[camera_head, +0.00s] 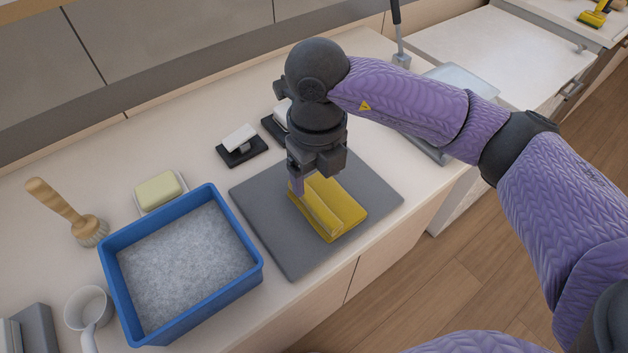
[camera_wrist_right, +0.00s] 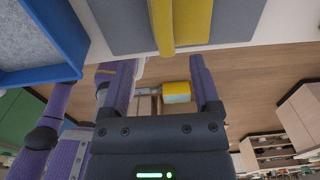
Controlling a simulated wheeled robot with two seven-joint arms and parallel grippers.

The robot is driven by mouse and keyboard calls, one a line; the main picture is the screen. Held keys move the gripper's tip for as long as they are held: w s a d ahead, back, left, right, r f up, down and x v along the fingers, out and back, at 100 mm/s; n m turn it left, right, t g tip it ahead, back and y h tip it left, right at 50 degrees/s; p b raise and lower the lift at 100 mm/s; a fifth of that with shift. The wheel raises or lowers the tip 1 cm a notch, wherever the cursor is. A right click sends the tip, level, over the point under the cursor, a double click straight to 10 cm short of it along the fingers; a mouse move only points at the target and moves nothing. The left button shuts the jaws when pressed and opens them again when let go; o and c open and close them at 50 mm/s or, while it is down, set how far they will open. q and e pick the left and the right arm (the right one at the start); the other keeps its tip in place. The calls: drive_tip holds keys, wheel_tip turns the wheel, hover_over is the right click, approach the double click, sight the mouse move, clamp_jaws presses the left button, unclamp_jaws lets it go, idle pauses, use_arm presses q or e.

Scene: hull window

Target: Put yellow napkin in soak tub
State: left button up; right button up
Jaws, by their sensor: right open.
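The yellow napkin (camera_head: 335,210) lies folded, with a raised fold along it, on a dark grey mat (camera_head: 270,240) on the counter. It also shows in the right wrist view (camera_wrist_right: 166,25), in line with the gap between the fingers. My right gripper (camera_head: 316,184) is open and points down at the napkin's far left end. I cannot tell whether a finger touches it; the far finger is partly hidden. The soak tub (camera_head: 235,283) is blue, rectangular and filled with greyish-white, water-like content, left of the mat. My left gripper is out of view.
A wooden-handled brush (camera_head: 62,205) and a pale yellow soap bar (camera_head: 160,189) on a dish stand behind the tub. A white cup (camera_head: 87,306) stands at its left. A black holder with a white block (camera_head: 241,145) sits behind the mat. The counter's front edge is close to tub and mat.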

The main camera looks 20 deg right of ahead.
sight(322, 208)
drive_tip(key=f, duration=0.2)
drive_tip(key=s+f, duration=0.1)
drive_tip(key=shift+d+f+b, duration=0.15)
drive_tip(key=shift+f+b, duration=0.2)
drive_tip(key=shift+f, duration=0.05)
drive_tip(key=f, duration=0.3)
drive_tip(key=f+b, duration=0.1)
drive_tip(key=f, duration=0.1)
drive_tip(key=shift+w+d, duration=0.15)
drive_tip(key=shift+d, duration=0.15)
drive_tip(key=shift+f, duration=0.15)
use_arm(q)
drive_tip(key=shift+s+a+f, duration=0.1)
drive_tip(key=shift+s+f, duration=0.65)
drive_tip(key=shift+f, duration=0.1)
use_arm(e)
clamp_jaws()
